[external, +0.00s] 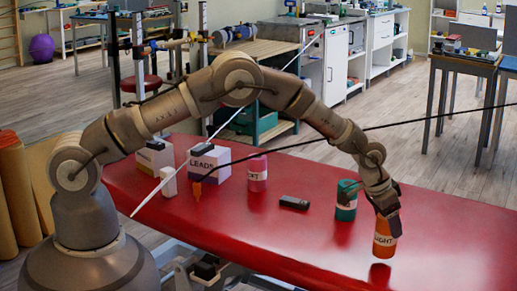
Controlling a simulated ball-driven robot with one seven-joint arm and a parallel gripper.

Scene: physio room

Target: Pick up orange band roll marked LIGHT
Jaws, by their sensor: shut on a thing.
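The orange band roll (384,241) marked LIGHT is upright at the right part of the red padded table (450,262). My gripper (385,213) is above it, pointing down, shut on its upper part. A dark red reflection shows on the table below the roll, with a small gap between, so the roll appears held a little above the surface. The far side of the roll and the exact finger contact are hidden.
A green roll (346,200) stands just left of my gripper. A black remote-like device (294,203), a pink roll (257,174) and a LEADS box (209,163) are further left. The table's right end is clear. Thin dark and white lines cross the view.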

